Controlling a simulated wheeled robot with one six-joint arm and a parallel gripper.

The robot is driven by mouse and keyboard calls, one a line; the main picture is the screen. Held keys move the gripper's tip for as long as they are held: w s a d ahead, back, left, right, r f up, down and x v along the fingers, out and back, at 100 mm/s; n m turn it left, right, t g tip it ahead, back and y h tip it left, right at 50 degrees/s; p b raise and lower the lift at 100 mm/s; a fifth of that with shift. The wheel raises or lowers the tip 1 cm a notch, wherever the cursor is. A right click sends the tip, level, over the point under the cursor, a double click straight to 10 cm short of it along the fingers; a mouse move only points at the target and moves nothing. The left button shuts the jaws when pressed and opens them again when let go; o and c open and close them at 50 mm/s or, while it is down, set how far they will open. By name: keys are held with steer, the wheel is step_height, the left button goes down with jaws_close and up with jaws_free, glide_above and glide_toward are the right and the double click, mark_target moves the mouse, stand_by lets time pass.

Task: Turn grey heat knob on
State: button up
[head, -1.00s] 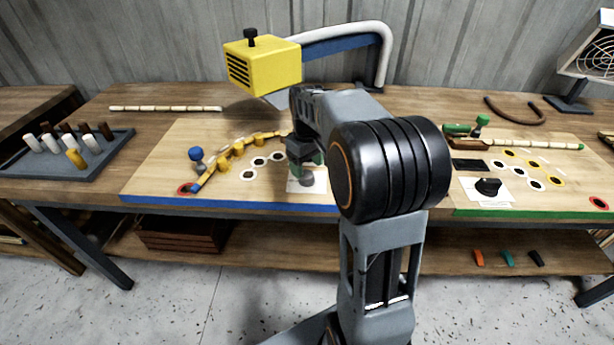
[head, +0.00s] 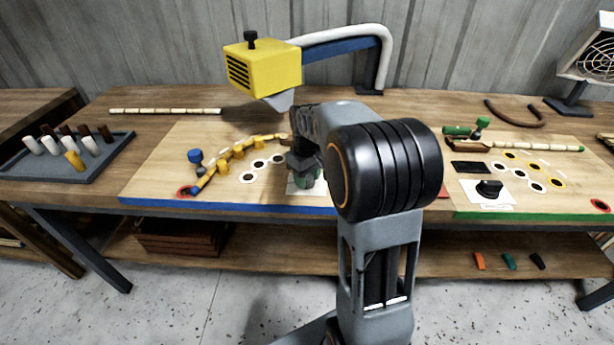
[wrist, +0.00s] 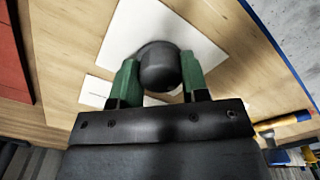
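The grey heat knob (wrist: 159,66) is a dark, round knob on a white plate (wrist: 205,48) in the wrist view. The two green fingers of my gripper (wrist: 159,77) stand on either side of it, very close to its sides. I cannot tell whether they press on it. In the head view my gripper (head: 305,176) is low over the wooden board with the blue front edge (head: 230,205). The gripper and arm hide the knob there.
A yellow heater box (head: 262,68) on a curved arm stands behind. A segmented rattan piece (head: 238,148) and a blue knob (head: 195,157) lie left of my gripper. A black knob (head: 489,188) sits on the right board. A peg tray (head: 70,160) stands far left.

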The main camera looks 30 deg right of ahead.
steer(key=c, duration=0.4)
steer(key=shift+m, duration=0.3)
steer(key=m+p, duration=0.1)
steer(key=m, duration=0.1)
steer(key=shift+r+m, duration=0.15)
steer(key=shift+m, duration=0.15)
steer(key=m+p, duration=0.1)
steer(key=m, duration=0.3)
steer(key=shift+m+p, duration=0.3)
steer(key=shift+p, duration=0.1)
steer(key=m+p, duration=0.1)
steer(key=m, duration=0.4)
steer(key=shift+m+p, duration=0.6)
steer(key=shift+m, duration=1.9)
